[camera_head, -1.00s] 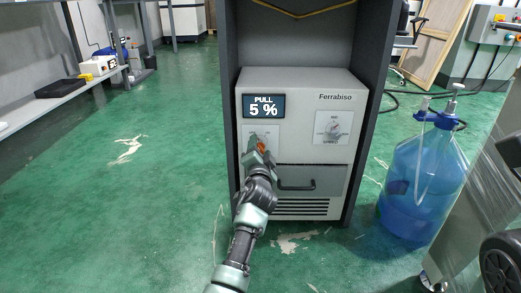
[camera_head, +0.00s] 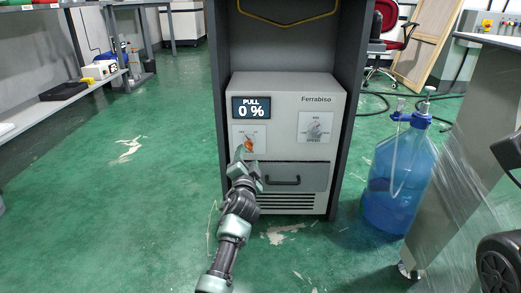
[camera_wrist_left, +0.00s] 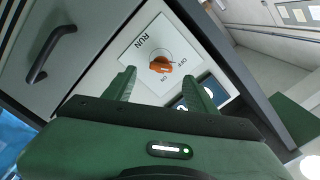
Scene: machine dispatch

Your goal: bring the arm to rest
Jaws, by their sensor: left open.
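My left gripper (camera_head: 243,160) is open and empty, just in front of and below the orange knob (camera_head: 249,145) on the grey Ferrabiso machine (camera_head: 279,137). In the left wrist view, the two fingers of the left gripper (camera_wrist_left: 160,88) stand apart with the orange knob (camera_wrist_left: 161,65) visible beyond the gap between them. The knob's plate (camera_wrist_left: 145,45) carries OFF, ON and RUN marks. My right gripper is not in view.
A speed dial (camera_head: 316,126) and a drawer handle (camera_head: 284,181) are on the machine's front. A blue water bottle (camera_head: 398,185) stands on the floor to the right, beside a wrapped grey panel (camera_head: 455,165). Green floor is open at left.

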